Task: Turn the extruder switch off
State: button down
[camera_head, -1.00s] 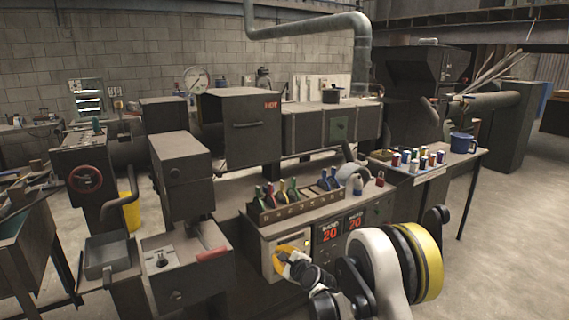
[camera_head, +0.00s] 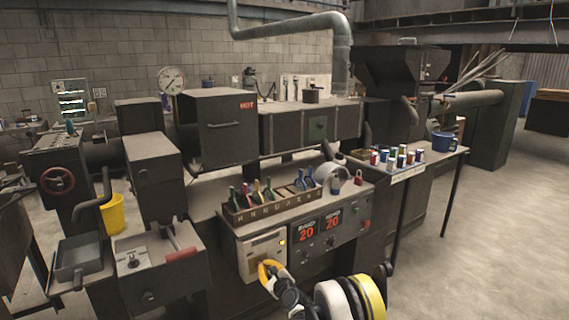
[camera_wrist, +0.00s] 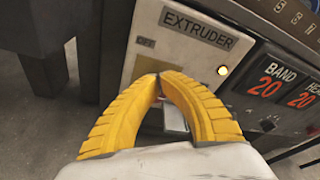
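The extruder panel is a cream plate (camera_head: 252,258) at the left end of the control box; the wrist view shows its EXTRUDER label (camera_wrist: 197,28) and an OFF mark (camera_wrist: 146,42) at upper left. A small lamp (camera_wrist: 223,70) glows yellow; it also shows in the head view (camera_head: 282,242). My gripper (camera_wrist: 159,76) has yellow ribbed fingers whose tips meet in front of the panel, below the OFF mark. In the head view my gripper (camera_head: 264,266) is at the panel's lower part. A light grey block (camera_wrist: 173,117), perhaps the switch, shows partly between the fingers; contact is unclear.
Red displays reading 20 (camera_head: 307,232) sit right of the panel. A tool rack (camera_head: 270,207) with several coloured-handled tools stands on top. A side table (camera_head: 400,175) with small cans is farther right. Open floor (camera_head: 470,260) lies at the right.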

jog(key=shift+w+a, duration=0.3)
jog(key=shift+w, duration=0.2)
jog(key=shift+s+a+f, duration=0.15)
jog(key=shift+s+a, duration=0.05)
jog(key=shift+a, duration=0.05)
dwell(0.6)
jog(key=shift+s+a+f, duration=0.2)
jog(key=shift+s+a, duration=0.05)
jog(key=shift+a, duration=0.15)
jog(key=shift+s+a+f, duration=0.15)
jog(key=shift+a+f, duration=0.1)
jog(key=shift+s+a+f, duration=0.1)
jog(key=shift+s+f, duration=0.05)
jog(key=shift+a, duration=0.1)
dwell(0.4)
jog(key=shift+s+a, duration=0.1)
jog(key=shift+a, duration=0.05)
jog(key=s+d, duration=0.3)
jog(key=s, duration=0.2)
jog(key=shift+d+r, duration=0.15)
jog(key=shift+r, duration=0.1)
